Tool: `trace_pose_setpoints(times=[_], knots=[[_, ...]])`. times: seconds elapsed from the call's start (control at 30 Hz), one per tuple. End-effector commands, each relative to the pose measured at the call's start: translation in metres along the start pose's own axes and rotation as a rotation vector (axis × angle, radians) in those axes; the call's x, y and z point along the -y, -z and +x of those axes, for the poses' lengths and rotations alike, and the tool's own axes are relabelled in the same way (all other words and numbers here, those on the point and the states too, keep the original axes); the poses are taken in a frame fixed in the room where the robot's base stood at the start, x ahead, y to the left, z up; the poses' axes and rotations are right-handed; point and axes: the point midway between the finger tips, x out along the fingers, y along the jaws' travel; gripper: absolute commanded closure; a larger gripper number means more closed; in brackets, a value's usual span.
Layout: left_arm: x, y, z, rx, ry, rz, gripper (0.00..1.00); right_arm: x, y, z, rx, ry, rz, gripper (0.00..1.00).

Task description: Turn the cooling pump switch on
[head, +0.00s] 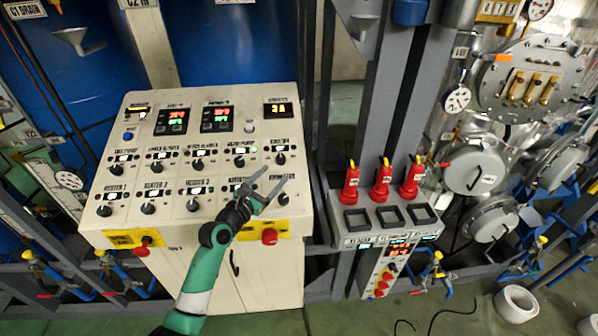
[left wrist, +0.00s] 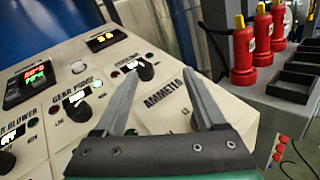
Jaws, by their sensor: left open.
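A sloped cream control panel (head: 215,133) carries rows of black rotary knobs. A black knob (head: 280,158) ends the upper row at the right; its small label is hard to read, and it may be the cooling pump switch. The same knob (left wrist: 145,71) shows in the left wrist view, right of the GEAR PUMP knob (left wrist: 83,112). My left gripper (head: 280,177) comes up from below, its two grey fingers spread and empty. The fingers (left wrist: 162,76) are over the AMMETER label, with the left tip close to the knob in the picture. Contact cannot be told.
Digital displays (head: 221,118) are on the upper panel. Red stop buttons (head: 269,237) are on its lower edge. Red bottle-like items (head: 382,181) and dark square bins (head: 388,216) stand to the right. Knobs surround the fingers on the panel.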

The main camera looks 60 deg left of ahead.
Motion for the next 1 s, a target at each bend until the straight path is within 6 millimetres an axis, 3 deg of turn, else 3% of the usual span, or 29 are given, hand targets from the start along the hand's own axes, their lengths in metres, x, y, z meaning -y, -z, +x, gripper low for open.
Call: trace_pose_setpoints(times=[0.03,0.07,0.33,0.8,1.0], knots=[[-0.014,0.019,-0.006,-0.016,-0.029,-0.001,0.28,0.0,-0.007,-0.007,0.0,-0.001,-0.001,0.5],[-0.02,0.022,-0.007,-0.02,-0.041,-0.001,0.28,0.0,-0.007,-0.008,0.0,-0.001,-0.001,0.5],[-0.028,0.021,-0.001,-0.021,-0.053,0.002,0.28,0.0,-0.007,-0.008,-0.001,-0.001,-0.001,0.5],[-0.031,0.025,0.09,-0.019,-0.053,0.003,0.28,0.0,-0.032,-0.034,0.0,-0.001,-0.001,0.5],[-0.033,0.023,0.106,-0.02,-0.052,0.003,0.28,0.0,-0.036,-0.039,0.0,-0.001,-0.001,0.5]])
